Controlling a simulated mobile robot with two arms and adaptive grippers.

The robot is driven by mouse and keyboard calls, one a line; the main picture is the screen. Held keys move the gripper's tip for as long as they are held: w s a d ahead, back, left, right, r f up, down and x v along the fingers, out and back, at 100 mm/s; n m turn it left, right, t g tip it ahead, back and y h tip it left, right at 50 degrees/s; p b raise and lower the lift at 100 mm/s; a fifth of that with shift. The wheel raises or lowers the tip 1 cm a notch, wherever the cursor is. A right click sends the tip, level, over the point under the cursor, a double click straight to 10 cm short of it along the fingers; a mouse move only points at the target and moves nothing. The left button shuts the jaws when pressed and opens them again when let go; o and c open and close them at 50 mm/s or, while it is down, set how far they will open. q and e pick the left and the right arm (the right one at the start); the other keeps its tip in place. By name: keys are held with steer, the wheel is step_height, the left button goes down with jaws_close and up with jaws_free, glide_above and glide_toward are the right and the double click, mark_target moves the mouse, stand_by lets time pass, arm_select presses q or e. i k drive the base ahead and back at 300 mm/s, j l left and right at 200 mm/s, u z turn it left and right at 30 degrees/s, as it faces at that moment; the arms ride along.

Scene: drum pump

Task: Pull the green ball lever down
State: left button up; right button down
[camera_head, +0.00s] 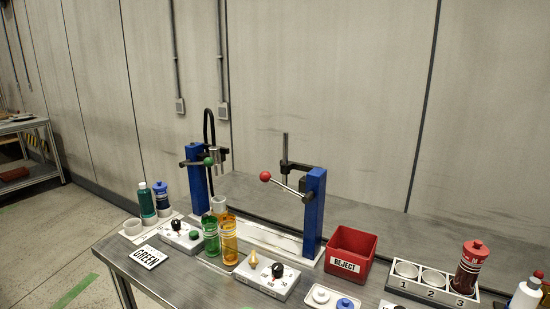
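The green ball lever (208,161) is on the left blue post (198,188) at the back of the grey workbench. Its short arm looks about level, with the green ball in front of a metal nozzle. A red ball lever (265,176) is on the right blue post (313,214). Its rod slopes up to the left, to the ball. Neither of my grippers shows in this view.
Green (211,236) and amber (229,240) bottles stand in front of the left post.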

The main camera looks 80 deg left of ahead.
mark_target(209, 163)
steer(key=u, duration=3.25)
